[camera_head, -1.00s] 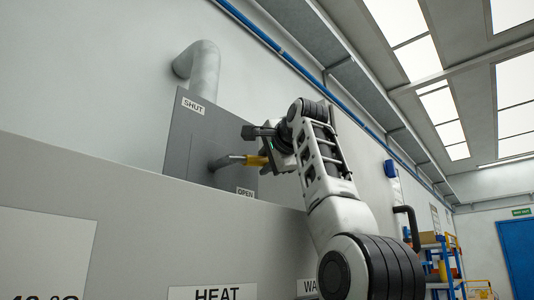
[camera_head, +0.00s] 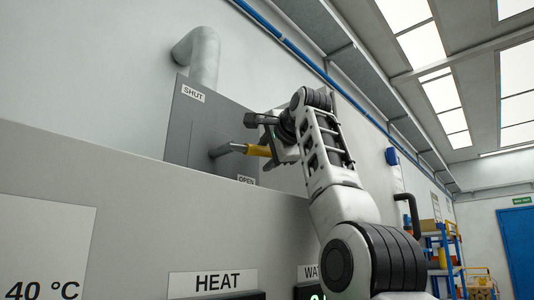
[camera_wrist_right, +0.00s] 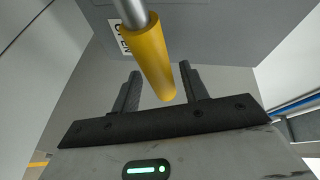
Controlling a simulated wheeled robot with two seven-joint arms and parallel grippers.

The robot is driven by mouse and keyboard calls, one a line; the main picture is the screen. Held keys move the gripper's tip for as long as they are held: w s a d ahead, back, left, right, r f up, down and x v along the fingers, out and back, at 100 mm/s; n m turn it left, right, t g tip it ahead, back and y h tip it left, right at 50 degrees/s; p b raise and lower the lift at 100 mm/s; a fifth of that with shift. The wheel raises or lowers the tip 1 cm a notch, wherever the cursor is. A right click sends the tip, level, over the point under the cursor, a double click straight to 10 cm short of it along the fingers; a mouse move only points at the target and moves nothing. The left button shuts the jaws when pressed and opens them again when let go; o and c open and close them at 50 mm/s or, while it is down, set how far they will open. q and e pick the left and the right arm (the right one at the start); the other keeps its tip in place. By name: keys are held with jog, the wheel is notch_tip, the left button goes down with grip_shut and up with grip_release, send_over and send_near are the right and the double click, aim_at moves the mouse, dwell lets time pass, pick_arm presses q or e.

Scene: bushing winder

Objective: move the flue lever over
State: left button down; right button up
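The flue lever is a grey rod with a yellow grip (camera_head: 258,150), sticking out of a grey plate (camera_head: 208,120) and pointing right. The plate has a SHUT label (camera_head: 193,93) at its top and an OPEN label (camera_head: 246,180) at its bottom; the lever sits nearer OPEN. My right gripper (camera_head: 262,135) is at the grip's outer end. In the wrist view the yellow grip (camera_wrist_right: 150,60) reaches toward the gap between the two spread fingers of my right gripper (camera_wrist_right: 160,88), with space visible beside it. My left gripper is not in view.
A large grey cabinet (camera_head: 120,185) with a HEAT label (camera_head: 213,282) fills the lower left, in front of the plate's lower part. A grey flue pipe (camera_head: 200,55) rises behind the plate. Blue shelving (camera_head: 440,250) and a blue door (camera_head: 518,245) stand far right.

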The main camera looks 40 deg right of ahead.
jog(key=shift+a, duration=0.1)
jog(key=shift+s, duration=0.15)
pick_arm(q)
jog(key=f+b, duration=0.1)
jog(key=b, duration=0.1)
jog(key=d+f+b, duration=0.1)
jog(key=b, duration=0.2)
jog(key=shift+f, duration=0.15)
pick_arm(e)
jog(key=v, duration=1.5)
jog(key=shift+s, duration=0.3)
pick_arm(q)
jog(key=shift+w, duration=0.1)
